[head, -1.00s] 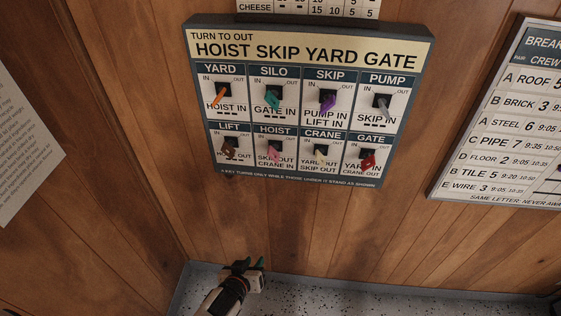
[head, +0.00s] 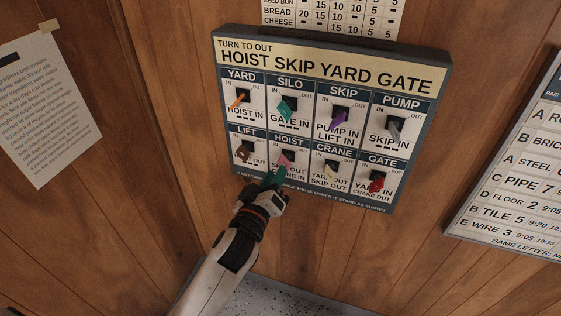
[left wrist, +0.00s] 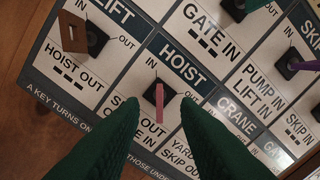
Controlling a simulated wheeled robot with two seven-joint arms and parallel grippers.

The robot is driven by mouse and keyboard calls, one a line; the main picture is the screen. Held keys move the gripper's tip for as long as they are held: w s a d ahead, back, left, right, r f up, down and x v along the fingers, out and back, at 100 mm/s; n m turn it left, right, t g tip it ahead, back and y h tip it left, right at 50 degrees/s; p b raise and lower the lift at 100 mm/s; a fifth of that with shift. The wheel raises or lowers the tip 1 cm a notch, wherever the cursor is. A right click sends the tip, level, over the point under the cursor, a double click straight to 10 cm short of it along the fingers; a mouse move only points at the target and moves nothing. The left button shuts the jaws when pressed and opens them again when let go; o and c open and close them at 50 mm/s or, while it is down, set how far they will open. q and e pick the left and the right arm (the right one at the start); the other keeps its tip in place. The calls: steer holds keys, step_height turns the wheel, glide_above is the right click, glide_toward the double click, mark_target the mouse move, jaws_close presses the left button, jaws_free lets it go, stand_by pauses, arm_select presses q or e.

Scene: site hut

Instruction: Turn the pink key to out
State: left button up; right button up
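The pink key (head: 286,158) sits in the HOIST switch, second in the lower row of the key panel (head: 425,75). In the left wrist view, the pink key (left wrist: 159,105) stands out from its dark keyhole near the IN mark. My left gripper (head: 273,179) is at the panel just below the pink key. In the left wrist view its two green fingers (left wrist: 158,112) are spread, one on each side of the key, with gaps showing. The gripper hides part of the label under HOIST. My right gripper is not in view.
A board (head: 510,165) hangs at the right, a paper (head: 40,110) at the left.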

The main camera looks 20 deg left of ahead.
mark_target(281, 163)
arm_select(q)
steer(key=shift+w+d+p, duration=0.1)
steer(key=shift+w+p, duration=0.2)
steer(key=shift+w, duration=2.1)
jaws_close()
